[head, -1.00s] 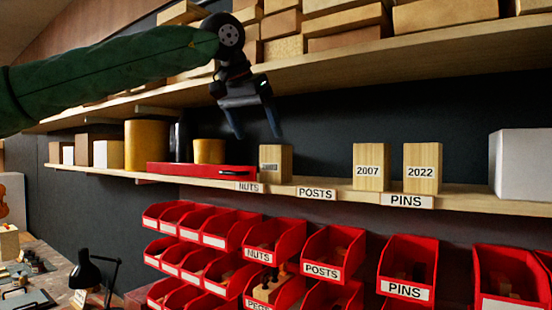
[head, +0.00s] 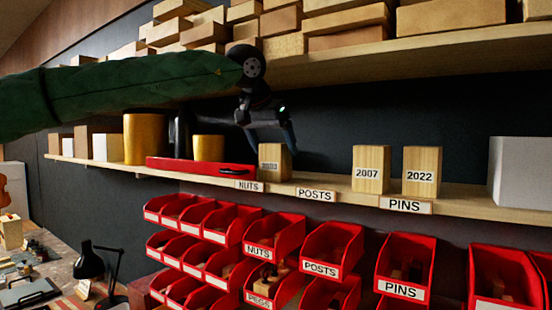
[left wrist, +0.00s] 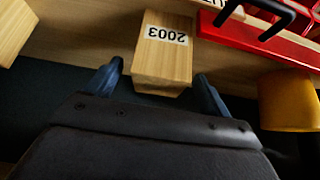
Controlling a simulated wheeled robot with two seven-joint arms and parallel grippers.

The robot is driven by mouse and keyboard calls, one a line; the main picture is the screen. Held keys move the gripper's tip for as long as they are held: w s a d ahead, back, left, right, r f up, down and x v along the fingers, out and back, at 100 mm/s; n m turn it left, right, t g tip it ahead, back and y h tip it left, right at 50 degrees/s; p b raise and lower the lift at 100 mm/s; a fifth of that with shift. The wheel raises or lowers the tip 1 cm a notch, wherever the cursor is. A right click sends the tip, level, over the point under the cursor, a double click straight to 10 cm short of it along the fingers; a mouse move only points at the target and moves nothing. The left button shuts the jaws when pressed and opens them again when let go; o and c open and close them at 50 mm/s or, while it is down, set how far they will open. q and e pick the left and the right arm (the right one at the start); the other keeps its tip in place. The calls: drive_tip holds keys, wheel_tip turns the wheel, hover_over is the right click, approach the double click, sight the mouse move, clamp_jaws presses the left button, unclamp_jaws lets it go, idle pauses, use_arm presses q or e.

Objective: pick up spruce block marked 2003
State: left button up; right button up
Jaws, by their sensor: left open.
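The spruce block marked 2003 (head: 274,163) stands upright on the middle shelf, above the NUTS label and to the right of the red case. Its label is in shade in the head view. In the left wrist view the block (left wrist: 164,62) shows its 2003 label upside down. My left gripper (head: 271,150) is open at the block's upper part. In the left wrist view the open fingers (left wrist: 160,80) lie on either side of the block, with gaps visible, and no grip shows. My right gripper is not in view.
A red case (head: 200,167) lies close left of the block. Blocks marked 2007 (head: 371,169) and 2022 (head: 421,172) stand to the right, with bare shelf between. The upper shelf (head: 440,62) holds wood above my arm. Red bins (head: 335,249) hang below.

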use_arm(q)
drive_tip(key=shift+f, duration=0.15)
drive_tip(key=c, duration=1.2)
drive_tip(key=shift+r, duration=0.2)
